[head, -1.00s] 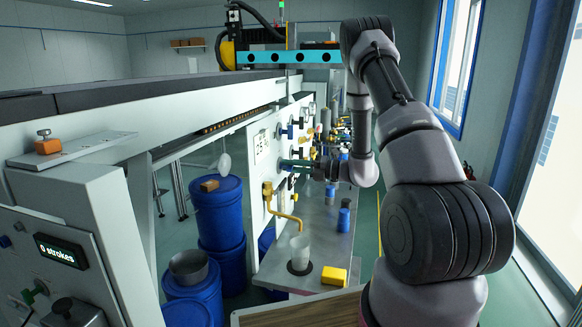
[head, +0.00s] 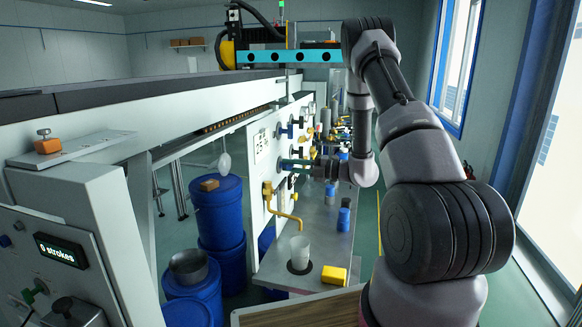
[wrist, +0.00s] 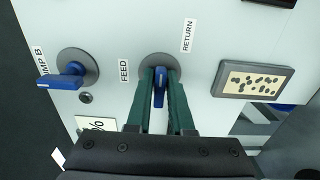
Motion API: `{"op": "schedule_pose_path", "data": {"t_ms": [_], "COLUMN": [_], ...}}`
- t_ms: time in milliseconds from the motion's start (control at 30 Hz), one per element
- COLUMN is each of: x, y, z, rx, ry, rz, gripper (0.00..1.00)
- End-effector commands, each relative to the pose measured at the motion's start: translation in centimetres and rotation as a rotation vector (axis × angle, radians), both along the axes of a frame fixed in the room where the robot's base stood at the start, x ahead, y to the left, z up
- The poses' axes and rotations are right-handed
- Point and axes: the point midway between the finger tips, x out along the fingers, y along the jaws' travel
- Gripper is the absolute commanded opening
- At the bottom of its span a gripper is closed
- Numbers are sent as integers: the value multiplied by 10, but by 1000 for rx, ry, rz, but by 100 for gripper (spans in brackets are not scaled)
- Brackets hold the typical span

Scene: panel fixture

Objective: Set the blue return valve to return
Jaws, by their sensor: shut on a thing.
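The blue return valve (wrist: 159,88) shows in the middle of the wrist view, with a blue lever on a round grey base on the white panel. Its lever lies between the two green fingers of my gripper (wrist: 160,78), which is shut on it. The lever points down in this view, toward my palm. The label FEED (wrist: 124,70) is to the left of the base, and the label RETURN (wrist: 188,35) is above and to its right. In the head view my gripper (head: 295,165) is at the panel face; the valve cannot be made out there.
Another blue lever (wrist: 62,80) on a grey base, with a partly cut label, is left in the wrist view. A framed dotted plate (wrist: 253,81) is to the right.

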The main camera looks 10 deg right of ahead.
Motion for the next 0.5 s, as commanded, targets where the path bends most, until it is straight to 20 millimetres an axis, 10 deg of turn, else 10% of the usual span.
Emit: {"op": "schedule_pose_path", "data": {"t_ms": [100,133,200,500], "x": [0,0,0,0], "y": [-1,-1,-1,-1], "z": [-1,-1,0,0], "rx": [-1,-1,-1,-1], "ry": [1,1,1,0], "rz": [-3,-3,-2,-1], "gripper": [0,27,45,45]}}
